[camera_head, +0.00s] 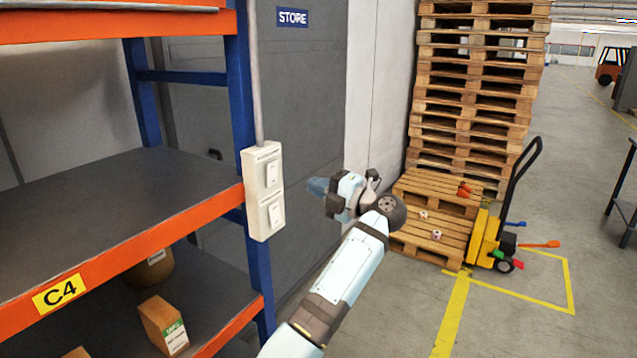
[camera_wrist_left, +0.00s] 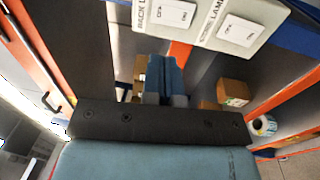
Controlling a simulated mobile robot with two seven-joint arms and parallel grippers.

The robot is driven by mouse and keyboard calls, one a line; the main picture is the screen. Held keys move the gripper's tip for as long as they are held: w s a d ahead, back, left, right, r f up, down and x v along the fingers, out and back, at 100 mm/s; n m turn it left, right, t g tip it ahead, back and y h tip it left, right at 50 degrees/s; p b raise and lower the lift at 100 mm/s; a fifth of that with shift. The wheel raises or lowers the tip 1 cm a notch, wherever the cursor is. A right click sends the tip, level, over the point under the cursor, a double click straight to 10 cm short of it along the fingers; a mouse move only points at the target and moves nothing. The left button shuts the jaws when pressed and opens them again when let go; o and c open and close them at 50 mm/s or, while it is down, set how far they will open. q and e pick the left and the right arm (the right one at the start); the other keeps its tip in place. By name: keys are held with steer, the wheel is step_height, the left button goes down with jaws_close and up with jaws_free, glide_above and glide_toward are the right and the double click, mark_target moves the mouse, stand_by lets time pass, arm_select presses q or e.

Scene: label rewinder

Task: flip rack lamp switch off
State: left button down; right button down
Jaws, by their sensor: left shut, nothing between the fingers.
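A pale switch box (camera_head: 262,192) is fixed to the blue rack post. It has an upper rocker (camera_head: 271,173) and a lower rocker (camera_head: 275,214). In the left wrist view the box shows at the top edge, partly cut off, with one rocker (camera_wrist_left: 177,14) to the left and another (camera_wrist_left: 237,31) to the right. Partly readable lettering includes "RACK" and "LAM". Which way each rocker is tipped I cannot tell. My left gripper (camera_head: 317,186) is shut and empty, right of the box and apart from it. Its blue fingers (camera_wrist_left: 166,75) show together in the wrist view. My right gripper is out of view.
The rack's orange-edged shelf (camera_head: 130,258), marked C4, lies left of the box, with cartons (camera_head: 164,325) below. A grey conduit (camera_head: 255,75) runs up from the box. Stacked pallets (camera_head: 470,100) and a yellow pallet truck (camera_head: 484,238) stand to the right.

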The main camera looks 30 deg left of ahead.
mark_target(271, 169)
arm_select(q)
steer(key=a+p, duration=0.1)
steer(key=a, duration=0.2)
steer(key=a+p, duration=0.1)
steer(key=a, duration=0.2)
steer(key=a+r+p, duration=0.1)
steer(key=a, duration=0.2)
steer(key=shift+w+a+r, duration=0.1)
steer(key=shift+w+a, duration=0.2)
steer(key=shift+w, duration=0.05)
steer(key=shift+a, duration=0.45)
